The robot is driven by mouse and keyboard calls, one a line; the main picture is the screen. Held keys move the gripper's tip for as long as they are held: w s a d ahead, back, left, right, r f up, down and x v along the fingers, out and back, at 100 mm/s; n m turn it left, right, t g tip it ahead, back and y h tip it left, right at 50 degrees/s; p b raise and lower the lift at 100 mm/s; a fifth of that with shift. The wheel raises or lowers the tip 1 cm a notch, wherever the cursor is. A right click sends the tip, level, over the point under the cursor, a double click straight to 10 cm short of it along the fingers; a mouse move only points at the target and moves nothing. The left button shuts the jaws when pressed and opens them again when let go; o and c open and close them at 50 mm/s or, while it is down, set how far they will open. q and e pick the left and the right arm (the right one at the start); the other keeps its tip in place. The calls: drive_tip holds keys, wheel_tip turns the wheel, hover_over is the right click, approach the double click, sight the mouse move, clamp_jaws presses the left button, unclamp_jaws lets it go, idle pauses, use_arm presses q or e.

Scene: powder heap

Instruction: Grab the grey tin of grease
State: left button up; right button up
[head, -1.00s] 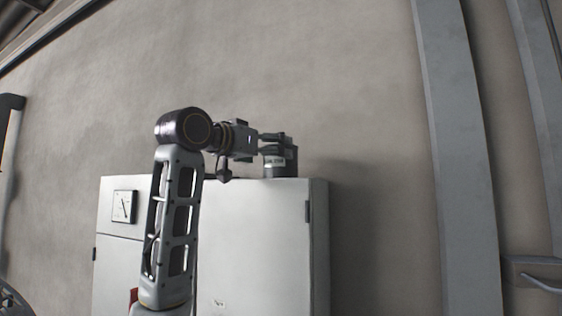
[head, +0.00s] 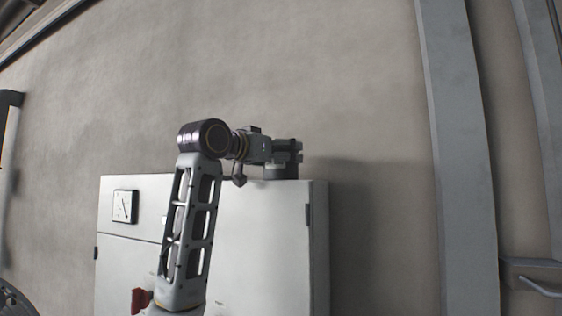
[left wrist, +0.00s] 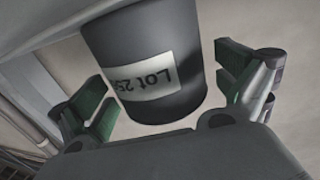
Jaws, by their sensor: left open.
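The grey tin (head: 281,173) stands on top of the pale cabinet, near its right end. My left gripper (head: 288,152) is at the tin and hides its upper part in the head view. In the left wrist view the dark grey tin (left wrist: 187,38) sits between the two green-padded fingers of my left gripper (left wrist: 162,82), which are open. A white label on it reads "Lot 25", upside down, with the rest cut off by the curve. A gap shows between the tin and the left finger; the right finger is close to it. My right gripper is not in view.
The pale cabinet (head: 255,240) stands against a bare concrete wall (head: 350,80). A grey wall column (head: 455,150) rises to the right. The cabinet top around the tin looks otherwise clear.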

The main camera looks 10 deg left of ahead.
use_arm(q)
drive_tip(key=shift+w+d, duration=0.25)
drive_tip(key=shift+w, duration=0.3)
drive_tip(key=c, duration=1.3)
drive_tip(key=shift+r, duration=0.15)
drive_tip(key=shift+c, duration=0.2)
drive_tip(key=shift+r+b, duration=0.35)
drive_tip(key=shift+r, duration=4.5)
